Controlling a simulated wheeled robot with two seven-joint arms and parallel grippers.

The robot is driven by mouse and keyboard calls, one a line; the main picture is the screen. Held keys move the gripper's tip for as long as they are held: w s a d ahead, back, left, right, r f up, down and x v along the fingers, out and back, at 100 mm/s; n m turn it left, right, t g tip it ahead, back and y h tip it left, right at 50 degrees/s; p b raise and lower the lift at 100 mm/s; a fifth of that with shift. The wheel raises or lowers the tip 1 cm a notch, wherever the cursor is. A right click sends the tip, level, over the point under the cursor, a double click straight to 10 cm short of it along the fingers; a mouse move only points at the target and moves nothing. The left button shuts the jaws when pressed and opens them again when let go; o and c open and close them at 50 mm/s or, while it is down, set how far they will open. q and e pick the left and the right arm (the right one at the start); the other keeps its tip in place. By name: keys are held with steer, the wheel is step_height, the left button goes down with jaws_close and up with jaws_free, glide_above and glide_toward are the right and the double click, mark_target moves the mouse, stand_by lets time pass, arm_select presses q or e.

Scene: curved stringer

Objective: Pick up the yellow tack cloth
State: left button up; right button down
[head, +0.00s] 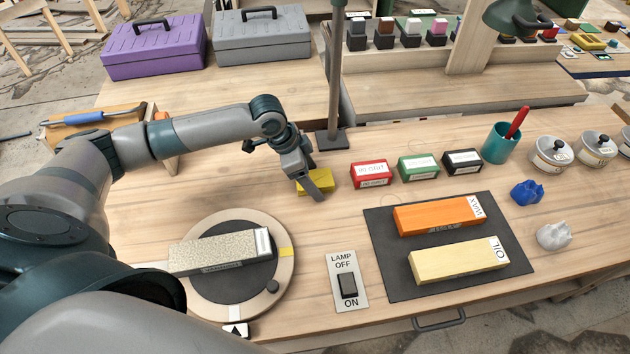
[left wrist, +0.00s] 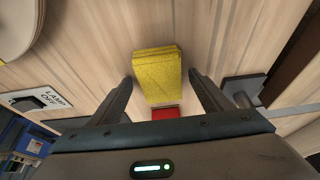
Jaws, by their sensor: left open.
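The yellow tack cloth (head: 318,180) is a flat folded block on the wooden bench, left of the red grit block. In the head view my left gripper (head: 308,190) is at its left side, and its fingers hide part of it. In the left wrist view the cloth (left wrist: 158,76) shows beyond and between the two spread fingers of my left gripper (left wrist: 160,88). The gripper is open, with nothing held. I cannot tell whether a finger touches the cloth. My right gripper is not in view.
The red grit block (head: 371,174), green block (head: 418,167) and black block (head: 462,162) stand in a row to the right. A lamp post base (head: 331,139) is just behind the cloth. A turntable (head: 240,303) and lamp switch plate (head: 345,280) lie in front.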

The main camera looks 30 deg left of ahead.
arm_select(q)
steer(key=shift+f, duration=0.1)
steer(key=shift+c, duration=0.6)
steer(key=c, duration=1.1)
